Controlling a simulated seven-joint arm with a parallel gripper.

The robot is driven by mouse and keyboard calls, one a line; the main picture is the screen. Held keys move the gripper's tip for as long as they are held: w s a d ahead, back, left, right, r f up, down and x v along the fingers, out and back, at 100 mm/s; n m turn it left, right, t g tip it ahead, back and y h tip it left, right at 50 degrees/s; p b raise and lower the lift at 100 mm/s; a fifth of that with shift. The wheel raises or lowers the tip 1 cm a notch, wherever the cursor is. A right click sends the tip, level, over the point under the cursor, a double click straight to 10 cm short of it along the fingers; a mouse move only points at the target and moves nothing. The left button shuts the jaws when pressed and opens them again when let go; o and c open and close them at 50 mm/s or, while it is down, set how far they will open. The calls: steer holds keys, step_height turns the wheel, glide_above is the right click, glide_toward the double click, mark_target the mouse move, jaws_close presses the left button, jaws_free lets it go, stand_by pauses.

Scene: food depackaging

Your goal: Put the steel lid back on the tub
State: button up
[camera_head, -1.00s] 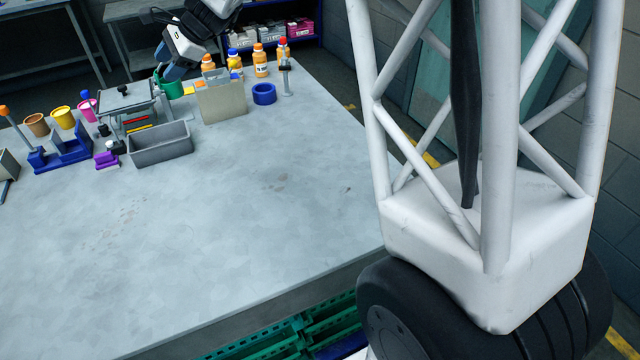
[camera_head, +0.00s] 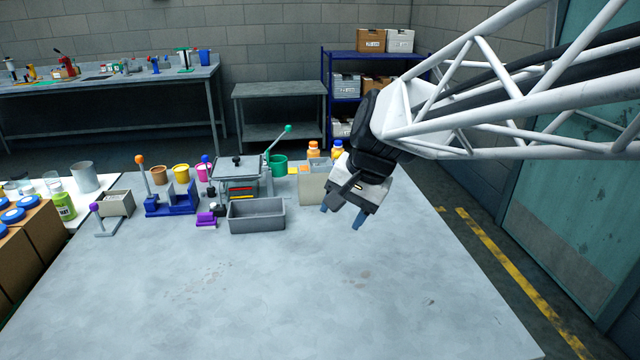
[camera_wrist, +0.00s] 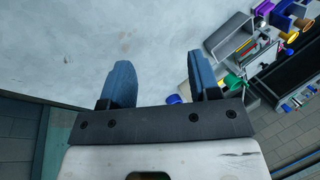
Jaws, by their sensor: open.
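An open grey rectangular tub (camera_head: 257,226) stands on the table, left of the middle, and also shows in the wrist view (camera_wrist: 229,36). Behind it, a flat grey steel plate with a black knob (camera_head: 237,169), which looks like the lid, rests level on a metal frame. The tub's top is uncovered. My gripper (camera_head: 342,213) hangs above the table to the right of the tub and of a beige box, tilted downward. Its two blue fingers are apart with nothing between them, as the wrist view (camera_wrist: 160,68) shows.
The beige box (camera_head: 312,187) and orange-capped bottles (camera_head: 338,149) stand beside my gripper. A green-knobbed lever (camera_head: 279,140) rises by the frame. A blue holder (camera_head: 171,200) and coloured cups stand left. The table's front and right are clear.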

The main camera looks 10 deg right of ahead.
steer(key=s+d+f+n+h, duration=0.2)
steer(key=s+d, duration=0.1)
steer(key=s, duration=0.5)
steer(key=s+d+f+n+h, duration=0.1)
steer(key=s+d+f+n, duration=0.2)
steer(key=s, duration=0.6)
steer(key=shift+d+h, duration=0.2)
steer(key=shift+h, duration=0.2)
steer(key=shift+s+f, duration=0.1)
